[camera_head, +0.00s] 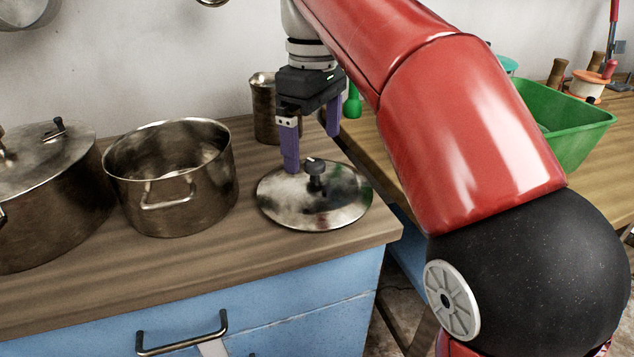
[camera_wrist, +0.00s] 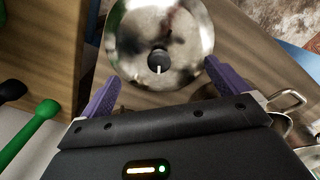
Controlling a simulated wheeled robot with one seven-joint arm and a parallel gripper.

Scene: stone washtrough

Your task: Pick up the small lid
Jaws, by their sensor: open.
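The small lid (camera_head: 337,203) is a round metal disc with a dark knob (camera_head: 315,172) on top. It lies flat on the wooden counter near its right front corner. The lid also shows in the wrist view (camera_wrist: 185,28), with its knob (camera_wrist: 157,61) between and beyond my fingertips. My gripper (camera_head: 311,150) has purple fingers, points down and stands just above the back part of the lid. In the wrist view the two fingers (camera_wrist: 157,80) are spread wide apart, with nothing between them. I cannot tell whether a fingertip touches the lid.
An open metal pot (camera_head: 170,205) stands left of the lid, and a larger lidded pot (camera_head: 50,205) stands farther left. A metal canister (camera_head: 264,108) stands behind my gripper. A green bin (camera_head: 566,125) is on another table at right. Counter in front of the lid is clear.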

